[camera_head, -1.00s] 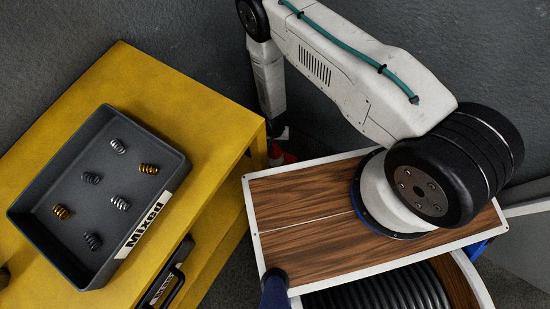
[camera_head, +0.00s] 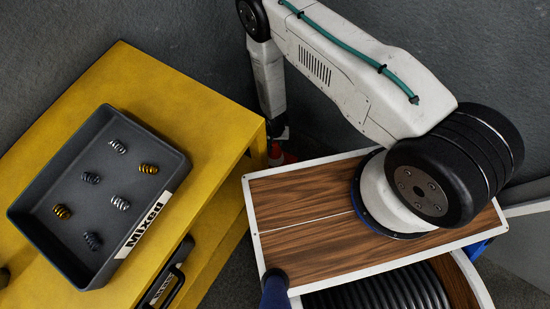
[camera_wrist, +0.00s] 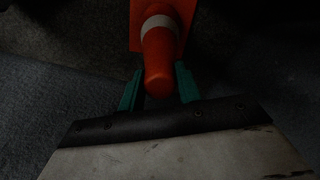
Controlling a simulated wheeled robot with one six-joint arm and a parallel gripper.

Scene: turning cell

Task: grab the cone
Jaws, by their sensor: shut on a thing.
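An orange cone (camera_wrist: 159,52) with a pale band and a square orange base is in the wrist view, at the top middle. My gripper (camera_wrist: 158,84) has its two green fingers on either side of the cone's rounded top and is shut on it. In the head view only a small red-orange part of the cone (camera_head: 287,158) shows, low beside the yellow table. My arm and the wooden deck hide the rest of it, and the gripper's fingers are not clear there.
A yellow table (camera_head: 200,110) stands at left, close to my arm. On it is a grey tray (camera_head: 40,185) labelled "Mixed", with several silver, dark and gold springs. A dark labelled container (camera_head: 178,275) sits on the lower shelf. A grey wall (camera_head: 150,25) is behind.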

